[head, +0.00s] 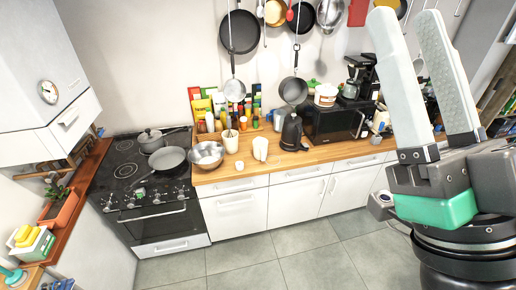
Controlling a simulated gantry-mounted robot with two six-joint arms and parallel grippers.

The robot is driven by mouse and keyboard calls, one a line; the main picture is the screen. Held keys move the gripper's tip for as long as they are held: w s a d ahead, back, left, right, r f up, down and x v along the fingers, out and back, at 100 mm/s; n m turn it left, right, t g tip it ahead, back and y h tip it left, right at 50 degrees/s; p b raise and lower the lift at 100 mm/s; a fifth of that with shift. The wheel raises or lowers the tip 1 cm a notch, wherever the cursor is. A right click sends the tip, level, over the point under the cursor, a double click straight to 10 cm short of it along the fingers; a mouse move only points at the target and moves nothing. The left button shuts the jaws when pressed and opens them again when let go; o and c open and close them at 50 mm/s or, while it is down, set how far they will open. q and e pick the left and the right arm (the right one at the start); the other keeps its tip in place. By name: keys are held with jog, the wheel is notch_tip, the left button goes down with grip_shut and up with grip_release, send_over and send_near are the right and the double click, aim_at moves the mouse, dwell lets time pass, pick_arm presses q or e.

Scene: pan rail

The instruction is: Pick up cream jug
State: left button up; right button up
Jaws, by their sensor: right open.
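The cream jug (260,148) stands upright on the wooden counter (232,174), near its front edge. It looks small and pale in the head view. My right gripper (406,18) fills the right side of the picture, close to the camera. Its two long pale fingers point up and are apart, with nothing between them. The gripper is well to the right of the jug and not touching it. My left gripper is not in view.
A metal bowl (206,154) and a utensil holder (230,140) stand left of the jug. A black kettle (291,132) and a microwave (337,122) stand right. Pans hang above, including a black pan (239,32). A stove (125,168) holds cookware.

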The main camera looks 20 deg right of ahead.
dwell(0.4)
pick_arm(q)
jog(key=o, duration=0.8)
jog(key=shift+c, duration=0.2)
